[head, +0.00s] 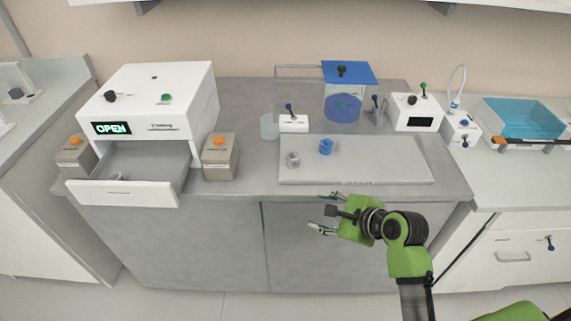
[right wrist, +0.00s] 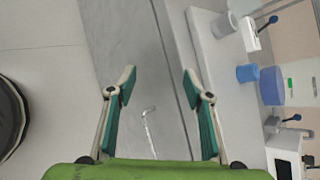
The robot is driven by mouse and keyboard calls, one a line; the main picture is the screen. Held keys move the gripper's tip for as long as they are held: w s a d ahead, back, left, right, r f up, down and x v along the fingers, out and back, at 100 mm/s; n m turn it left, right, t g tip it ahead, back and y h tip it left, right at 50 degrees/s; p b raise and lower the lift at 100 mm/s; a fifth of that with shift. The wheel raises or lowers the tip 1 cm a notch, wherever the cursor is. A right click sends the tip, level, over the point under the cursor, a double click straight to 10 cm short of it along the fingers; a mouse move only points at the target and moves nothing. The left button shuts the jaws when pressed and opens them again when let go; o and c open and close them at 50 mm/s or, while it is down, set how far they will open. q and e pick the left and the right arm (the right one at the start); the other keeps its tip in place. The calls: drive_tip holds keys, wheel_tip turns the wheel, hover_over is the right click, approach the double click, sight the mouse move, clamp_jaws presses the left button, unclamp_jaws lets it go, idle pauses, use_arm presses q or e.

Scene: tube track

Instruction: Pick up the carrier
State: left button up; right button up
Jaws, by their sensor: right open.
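Two small cup-like cylinders stand on the grey tray (head: 390,165); I cannot tell which is the carrier. The grey cylinder (head: 293,158) is near the tray's left end, and the blue cylinder (head: 326,146) is to its right. In the right wrist view, the grey one (right wrist: 223,25) is at the upper right and the blue one (right wrist: 247,73) below it. My right gripper (head: 322,211) is open and empty, in front of the counter edge and apart from both. It also shows in the right wrist view (right wrist: 158,80). My left gripper is out of view.
A white machine (head: 165,95) with an "OPEN" display has its drawer (head: 125,192) pulled out; a small round item (head: 117,176) lies inside. A blue-lidded clear container (head: 348,75) and a small white box (head: 294,124) stand behind the tray. A blue basin (head: 520,118) is at right.

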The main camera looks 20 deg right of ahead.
drive_tip(key=w+r+m+t, duration=0.1)
drive_tip(key=w+r+m, duration=0.1)
drive_tip(key=w+d+r+m+t+y, duration=0.1)
drive_tip(key=w+r+m, duration=0.1)
drive_tip(key=r+m, duration=0.1)
drive_tip(key=w+r+m+t, duration=0.1)
drive_tip(key=w+r+m, duration=0.1)
drive_tip(key=r+m, duration=0.1)
drive_tip(key=shift+d+r, duration=0.2)
approach(290, 155)
drive_tip(key=w+f, duration=0.1)
drive_tip(key=w+a+f, duration=0.1)
drive_tip(key=shift+w+a, duration=0.2)
drive_tip(key=shift+w, duration=0.05)
drive_tip(key=x, duration=0.4)
drive_tip(key=shift+w+d+r, duration=0.15)
drive_tip(key=shift+w+r, duration=0.05)
drive_tip(key=shift+w, duration=0.3)
drive_tip(key=shift+w+a+f, duration=0.2)
drive_tip(key=shift+w+f, duration=0.05)
drive_tip(key=shift+w, duration=0.1)
drive_tip(key=c, duration=1.2)
